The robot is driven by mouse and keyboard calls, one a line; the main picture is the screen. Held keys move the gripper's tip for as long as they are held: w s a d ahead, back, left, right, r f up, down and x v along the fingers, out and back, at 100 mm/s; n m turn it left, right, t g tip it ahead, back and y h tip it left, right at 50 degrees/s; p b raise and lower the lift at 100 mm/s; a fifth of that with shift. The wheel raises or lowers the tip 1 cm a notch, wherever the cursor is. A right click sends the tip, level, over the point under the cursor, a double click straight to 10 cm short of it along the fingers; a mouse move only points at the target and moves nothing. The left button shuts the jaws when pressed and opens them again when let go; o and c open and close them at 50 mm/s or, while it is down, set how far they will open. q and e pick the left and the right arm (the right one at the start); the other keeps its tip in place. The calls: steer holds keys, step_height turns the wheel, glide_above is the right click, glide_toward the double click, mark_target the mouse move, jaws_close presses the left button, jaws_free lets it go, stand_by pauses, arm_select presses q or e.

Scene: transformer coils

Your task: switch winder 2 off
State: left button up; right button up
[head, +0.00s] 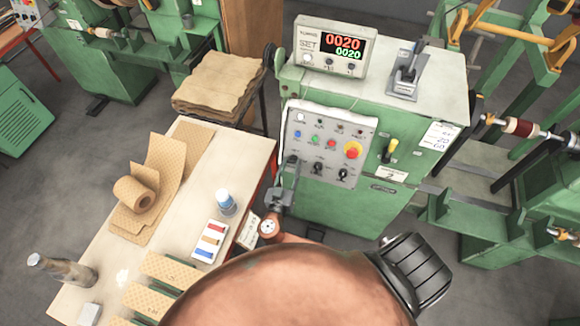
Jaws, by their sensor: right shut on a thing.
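Winder 2 is the green machine (352,208) with a pale top and a "2" label (391,174) on its front. A yellow-handled switch (391,149) sits right of the panel, tilted up. My right gripper (292,163) is at the panel's lower left corner, shut on what looks like the leftmost knob, mostly hidden by the fingers. My left gripper is out of view.
Green machine frames fill the right side. My arm covers the bottom centre.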

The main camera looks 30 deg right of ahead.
steer(key=n, duration=0.1)
steer(key=n+y, duration=0.1)
steer(key=n, duration=0.1)
steer(key=shift+s+d, duration=0.15)
steer(key=shift+d, duration=0.05)
steer(key=n+t+y, duration=0.1)
steer(key=n, duration=0.1)
steer(key=shift+r+n+p, duration=0.1)
steer(key=shift+n+p, duration=0.2)
steer(key=n+y+p, duration=0.2)
steer(key=n, duration=0.2)
steer(key=shift+r, duration=0.15)
steer(key=n+p, duration=0.2)
steer(key=n+y+p, duration=0.1)
steer(key=n+p, duration=0.1)
steer(key=n+y+p, duration=0.1)
steer(key=n+p, duration=0.1)
steer(key=shift+d+r+n+g, duration=0.1)
steer(key=shift+r+n+g, duration=0.2)
steer(key=shift+g, duration=0.1)
steer(key=shift+f+n+g+y+p, duration=0.2)
steer(key=shift+n+p, duration=0.3)
steer(key=shift+p, duration=0.25)
steer(key=shift+f+n+g+y+p, duration=0.1)
steer(key=shift+n+y+p, duration=0.1)
steer(key=shift+n+p, duration=0.4)
steer(key=o, duration=1.2)
steer(key=shift+c, duration=0.2)
